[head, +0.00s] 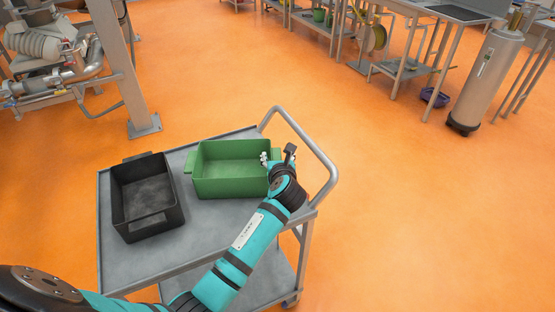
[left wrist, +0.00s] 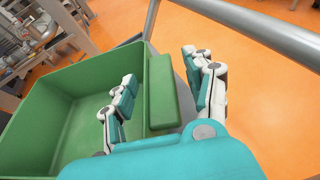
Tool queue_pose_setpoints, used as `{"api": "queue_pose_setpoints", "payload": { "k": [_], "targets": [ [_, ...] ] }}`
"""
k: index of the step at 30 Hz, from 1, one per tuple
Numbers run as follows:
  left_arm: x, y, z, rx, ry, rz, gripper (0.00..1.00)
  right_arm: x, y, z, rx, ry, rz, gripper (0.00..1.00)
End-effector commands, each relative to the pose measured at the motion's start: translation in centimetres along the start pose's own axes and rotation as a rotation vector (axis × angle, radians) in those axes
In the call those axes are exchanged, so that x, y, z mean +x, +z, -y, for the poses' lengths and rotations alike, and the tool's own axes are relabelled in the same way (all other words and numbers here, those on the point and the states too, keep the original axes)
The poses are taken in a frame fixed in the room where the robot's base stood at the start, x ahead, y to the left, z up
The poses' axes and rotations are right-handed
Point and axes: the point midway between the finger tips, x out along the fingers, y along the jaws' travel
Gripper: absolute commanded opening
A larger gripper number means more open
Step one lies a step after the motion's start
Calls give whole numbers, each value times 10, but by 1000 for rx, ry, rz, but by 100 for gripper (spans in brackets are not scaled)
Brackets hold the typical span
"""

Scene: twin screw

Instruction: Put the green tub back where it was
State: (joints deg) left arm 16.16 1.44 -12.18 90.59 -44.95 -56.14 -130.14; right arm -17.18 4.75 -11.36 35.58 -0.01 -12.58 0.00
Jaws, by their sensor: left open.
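The green tub (head: 232,183) is an open, empty box with side handles. It stands upright on the grey top of a cart (head: 125,268). My left gripper (head: 277,156) is open at the tub's right end. In the left wrist view one finger is over the inside of the green tub (left wrist: 60,115) and the other is outside it, with the tub's green handle (left wrist: 161,90) between them. I cannot tell whether the fingers touch the handle. My right gripper is not in view.
A black tub (head: 148,228) stands on the cart just left of the green one. The cart's grey rail (head: 318,155) rises close to the right of my left gripper. Steel tables (head: 400,60), a metal cylinder (head: 488,75) and machinery (head: 50,50) stand farther off on the orange floor.

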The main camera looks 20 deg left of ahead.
Motion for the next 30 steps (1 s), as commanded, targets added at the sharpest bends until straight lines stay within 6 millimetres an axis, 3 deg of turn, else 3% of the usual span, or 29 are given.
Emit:
{"api": "queue_pose_setpoints", "payload": {
  "k": [5,18,24,30],
  "targets": [
    [-18,2,0,-2,-2,1,53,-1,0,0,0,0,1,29],
    [-105,1,0,-2,-2,1,53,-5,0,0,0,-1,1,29],
    [-120,1,0,-1,1,0,53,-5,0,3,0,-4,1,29],
    [-121,2,0,-1,1,0,53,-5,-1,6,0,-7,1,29]
  ]
}}
